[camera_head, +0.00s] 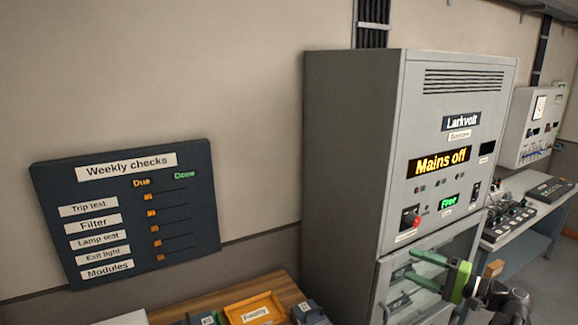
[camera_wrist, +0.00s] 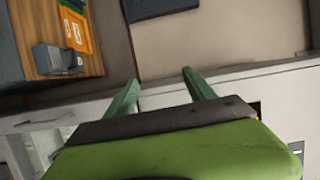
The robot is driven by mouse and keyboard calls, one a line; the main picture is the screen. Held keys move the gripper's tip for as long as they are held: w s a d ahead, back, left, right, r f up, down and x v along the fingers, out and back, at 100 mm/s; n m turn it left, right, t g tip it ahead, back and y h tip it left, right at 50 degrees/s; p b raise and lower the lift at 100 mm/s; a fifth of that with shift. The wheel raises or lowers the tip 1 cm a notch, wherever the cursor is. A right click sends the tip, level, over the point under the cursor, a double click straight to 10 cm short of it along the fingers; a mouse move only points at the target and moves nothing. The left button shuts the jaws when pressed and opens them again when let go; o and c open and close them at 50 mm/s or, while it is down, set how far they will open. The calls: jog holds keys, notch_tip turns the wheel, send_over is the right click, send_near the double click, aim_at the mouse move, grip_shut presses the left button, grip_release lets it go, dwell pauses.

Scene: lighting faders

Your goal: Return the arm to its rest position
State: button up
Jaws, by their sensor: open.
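My gripper (camera_head: 412,266) shows at the lower right of the head view, in front of the glass-like lower door of the grey cabinet (camera_head: 345,150). Its two green fingers are apart and point left, with nothing between them. In the wrist view my gripper (camera_wrist: 161,80) is also open and empty, its fingers spread before a pale wall and a ledge. My dark arm links show at the lower right corner of the head view. The cabinet's upper display reads "Mains off" and a smaller green one reads "Free". A red knob (camera_head: 415,221) sits below them.
A wooden table (camera_head: 288,290) at bottom centre holds an orange tray (camera_head: 270,297) labelled "Faulty" and dark modules. A "Weekly checks" board (camera_head: 198,215) hangs on the left wall, with its orange sliders in the Due column. A desk with a fader console (camera_head: 510,218) stands at right.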

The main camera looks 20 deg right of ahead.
jog(key=w+a+f+n+g+y+b, duration=0.1)
jog(key=w+a+f+n+g, duration=0.2)
jog(key=a, duration=0.7)
jog(key=w+a+f+n+g+y+b, duration=0.1)
jog(key=w+a+f+g, duration=0.3)
jog(key=a, duration=0.6)
jog(key=a+f+n+g+h+b, duration=0.1)
jog(key=a+f+n+g, duration=0.15)
jog(key=a+f, duration=0.45)
jog(key=a+f+n+g+h, duration=0.1)
jog(key=a+f+g, duration=0.2)
jog(key=a, duration=0.8)
jog(key=s+a+f+n+g+h+b, duration=0.1)
jog(key=s+a+f+n+h, duration=0.15)
jog(key=f, duration=0.25)
jog(key=s+a+f+n+g+h+b, duration=0.1)
jog(key=a+f+h, duration=0.2)
jog(key=f+h, duration=0.15)
jog(key=d+f+h, duration=0.1)
jog(key=d+h, duration=0.2)
jog(key=d, duration=0.6)
jog(key=shift+s+f+p, duration=0.15)
jog(key=shift+f+p, duration=0.1)
jog(key=shift+p, duration=0.05)
